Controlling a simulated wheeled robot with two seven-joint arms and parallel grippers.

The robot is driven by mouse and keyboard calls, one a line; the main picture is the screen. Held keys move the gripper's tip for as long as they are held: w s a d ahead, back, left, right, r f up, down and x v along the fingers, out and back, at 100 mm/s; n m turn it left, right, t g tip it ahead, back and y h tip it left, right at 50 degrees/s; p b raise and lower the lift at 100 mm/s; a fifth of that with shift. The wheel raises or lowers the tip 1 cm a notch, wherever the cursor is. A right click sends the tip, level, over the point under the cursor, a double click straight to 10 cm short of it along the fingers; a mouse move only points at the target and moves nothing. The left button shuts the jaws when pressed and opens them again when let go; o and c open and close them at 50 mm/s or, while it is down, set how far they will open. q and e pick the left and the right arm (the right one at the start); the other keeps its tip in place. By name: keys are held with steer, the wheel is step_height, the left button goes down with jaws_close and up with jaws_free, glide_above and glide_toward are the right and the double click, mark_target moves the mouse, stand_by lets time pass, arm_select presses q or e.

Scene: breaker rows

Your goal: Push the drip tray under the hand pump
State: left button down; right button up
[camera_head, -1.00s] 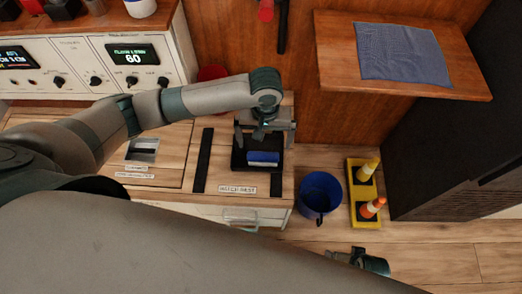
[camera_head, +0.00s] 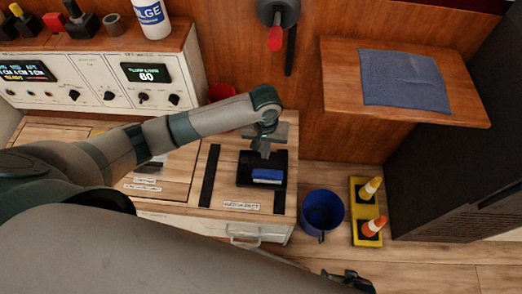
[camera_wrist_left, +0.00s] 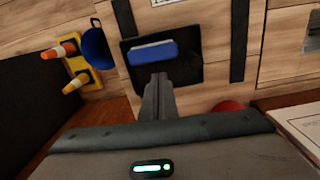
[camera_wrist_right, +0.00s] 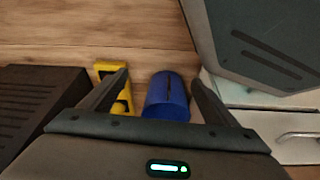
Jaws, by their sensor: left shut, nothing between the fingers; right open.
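A shallow black tray (camera_head: 243,172), which looks like the drip tray, lies on the wooden counter with a blue-and-white block (camera_head: 267,176) in it. The tray also shows in the left wrist view (camera_wrist_left: 187,73). My left gripper (camera_head: 264,153) is shut and empty, pointing down at the tray's back edge; I cannot tell whether it touches. A grey fitting with a red handle (camera_head: 276,38), perhaps the hand pump, is on the wall behind; its top is cut off. My right gripper (camera_wrist_right: 160,78) is open and empty, low at the right, away from the counter.
A red round item (camera_head: 221,92) stands behind my left arm. A blue bucket (camera_head: 322,211) and yellow stand with cones (camera_head: 366,211) are on the floor. A wooden shelf (camera_head: 450,105) holds a blue cloth.

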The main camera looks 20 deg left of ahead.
mark_target(260, 161)
arm_select(q)
steer(key=shift+w+a+f+m+p, duration=0.2)
steer(key=shift+a+f+p, duration=0.2)
steer(key=shift+a, duration=0.25)
steer(key=shift+w+a+f+m+p, duration=0.1)
steer(key=shift+w+a+f+p, duration=0.2)
steer(key=shift+a, duration=0.35)
arm_select(e)
steer(key=shift+s+f+t, duration=0.15)
steer(key=shift+s+f, duration=0.1)
steer(key=shift+f, duration=0.5)
steer(key=shift+s+f+t, duration=0.15)
steer(key=shift+s+f, duration=0.1)
steer(key=shift+f, duration=0.5)
arm_select(q)
steer(key=shift+s+f, duration=0.1)
steer(key=shift+f, duration=0.1)
step_height(260, 161, down, 10)
steer(key=shift+r+b, duration=0.25)
steer(key=shift+b, duration=0.3)
steer(key=w, duration=0.3)
steer(key=shift+a+f, duration=0.1)
steer(key=shift+a, duration=0.15)
steer(key=shift+w+a, duration=0.15)
steer(key=shift+w, duration=0.3)
arm_select(e)
steer(key=shift+s+d+f+g, duration=0.2)
steer(key=shift+s+d+g, duration=0.35)
steer(key=shift+s, duration=0.15)
